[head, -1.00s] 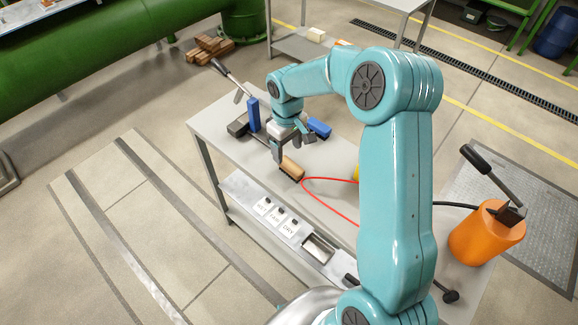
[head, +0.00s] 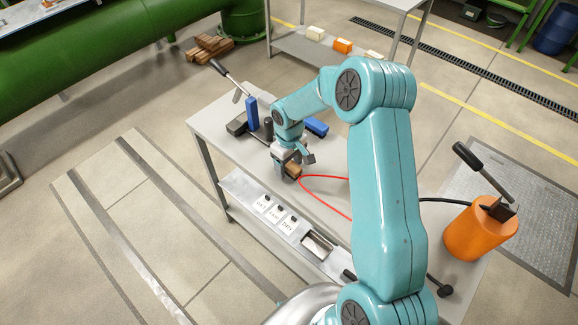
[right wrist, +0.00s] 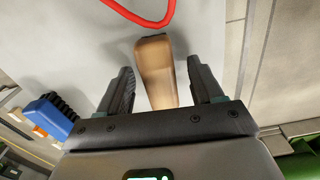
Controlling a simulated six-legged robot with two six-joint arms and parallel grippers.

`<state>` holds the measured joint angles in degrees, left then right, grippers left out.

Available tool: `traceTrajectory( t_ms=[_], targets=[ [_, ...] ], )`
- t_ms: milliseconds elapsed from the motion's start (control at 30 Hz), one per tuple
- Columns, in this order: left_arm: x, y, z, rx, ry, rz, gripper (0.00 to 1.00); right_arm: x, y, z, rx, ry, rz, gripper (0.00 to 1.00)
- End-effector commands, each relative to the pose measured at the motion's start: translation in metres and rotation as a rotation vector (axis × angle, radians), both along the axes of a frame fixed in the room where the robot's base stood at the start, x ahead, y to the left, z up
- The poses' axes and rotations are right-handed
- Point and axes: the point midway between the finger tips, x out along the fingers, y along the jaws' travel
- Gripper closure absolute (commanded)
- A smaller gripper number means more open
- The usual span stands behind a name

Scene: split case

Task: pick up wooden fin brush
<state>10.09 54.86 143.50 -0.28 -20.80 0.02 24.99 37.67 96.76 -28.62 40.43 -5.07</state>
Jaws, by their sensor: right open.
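The wooden fin brush (head: 292,170) lies on the grey table near its front edge, partly hidden by my right gripper in the head view. In the right wrist view the tan wooden block of the brush (right wrist: 156,68) lies between the two fingers, with a gap on each side. My right gripper (head: 291,165) is open and points down over the brush; its fingers also show in the right wrist view (right wrist: 160,85). I cannot tell whether any bristles touch the table. My left gripper is not in view.
A blue brush (head: 316,127) and a blue upright block (head: 252,113) stand close behind the gripper. A red cable loop (head: 325,180) lies to the right. An orange cylinder (head: 480,232) stands at the right end. Small white labelled cards (head: 274,214) sit on the lower front shelf.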

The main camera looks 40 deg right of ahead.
Motion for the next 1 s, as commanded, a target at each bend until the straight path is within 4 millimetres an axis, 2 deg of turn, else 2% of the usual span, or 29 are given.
traceTrajectory(
  t_ms=[767,833,933,967,1000],
  targets=[
    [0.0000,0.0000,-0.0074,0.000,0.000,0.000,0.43,0.0000,0.0001,-0.0045,0.000,0.000,0.000,0.34],
    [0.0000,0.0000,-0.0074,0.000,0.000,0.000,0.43,0.0000,0.0001,-0.0045,0.000,0.000,0.000,0.50],
    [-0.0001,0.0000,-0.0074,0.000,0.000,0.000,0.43,0.0000,0.0001,-0.0045,0.000,0.000,0.000,0.83],
    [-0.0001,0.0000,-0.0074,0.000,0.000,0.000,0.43,-0.0001,0.0001,-0.0045,0.000,0.000,0.000,0.90],
    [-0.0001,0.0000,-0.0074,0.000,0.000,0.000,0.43,-0.0001,0.0001,-0.0045,0.000,0.000,0.000,0.90]
  ],
)
